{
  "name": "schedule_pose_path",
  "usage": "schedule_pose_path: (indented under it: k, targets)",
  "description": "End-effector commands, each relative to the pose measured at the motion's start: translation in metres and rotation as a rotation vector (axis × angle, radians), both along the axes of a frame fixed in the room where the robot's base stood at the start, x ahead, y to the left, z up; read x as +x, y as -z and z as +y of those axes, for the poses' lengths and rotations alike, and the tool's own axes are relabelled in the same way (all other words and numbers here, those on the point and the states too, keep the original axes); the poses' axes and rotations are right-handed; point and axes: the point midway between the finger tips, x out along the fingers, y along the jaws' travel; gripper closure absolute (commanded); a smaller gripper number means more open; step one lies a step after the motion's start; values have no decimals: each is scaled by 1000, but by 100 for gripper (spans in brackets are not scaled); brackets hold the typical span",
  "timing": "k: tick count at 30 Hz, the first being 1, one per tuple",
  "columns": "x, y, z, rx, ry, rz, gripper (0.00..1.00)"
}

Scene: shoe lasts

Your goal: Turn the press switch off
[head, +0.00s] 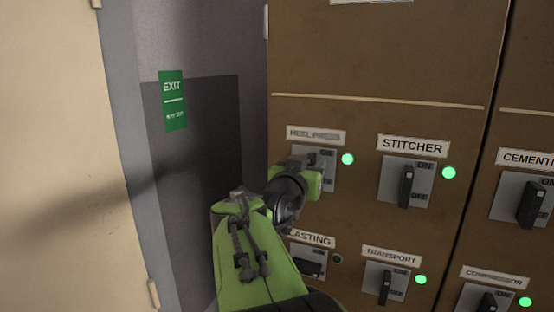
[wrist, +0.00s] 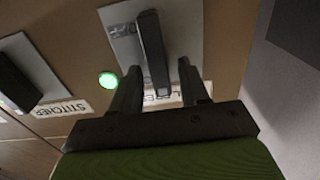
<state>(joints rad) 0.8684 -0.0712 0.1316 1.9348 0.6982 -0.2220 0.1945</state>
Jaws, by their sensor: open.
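The heel press switch is a grey plate (head: 328,159) with a dark lever, under a "HEEL PRESS" label (head: 315,134). Its lamp (head: 347,159) is lit green. In the head view my gripper (head: 314,170) covers most of this switch. In the inverted wrist view, the plate (wrist: 124,35) shows with the lever (wrist: 151,45) standing out from it. My gripper (wrist: 158,68) is open, with one finger on each side of the lever. I cannot tell whether either finger touches it.
The stitcher switch (head: 406,185) is at the right, its lamp lit. Below are the lasting switch (head: 308,264), lamp dark, and the transport switch (head: 385,283), lamp lit. Cementing (head: 530,202) and compressor (head: 487,302) switches lie farther right. A grey wall with an exit sign (head: 173,100) stands left.

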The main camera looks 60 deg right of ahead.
Motion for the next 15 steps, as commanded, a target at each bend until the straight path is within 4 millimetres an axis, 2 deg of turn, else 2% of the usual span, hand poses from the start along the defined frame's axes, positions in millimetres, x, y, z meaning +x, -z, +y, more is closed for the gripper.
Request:
schedule_pose_path:
  k: [3, 10, 11, 15]
  targets:
    - [1, -1, -10, 0, 1, 0, 55]
    - [2, 0, -11, 0, -1, 0, 55]
    - [2, 0, -11, 0, -1, 0, 57]
    - [2, 0, -11, 0, -1, 0, 78]
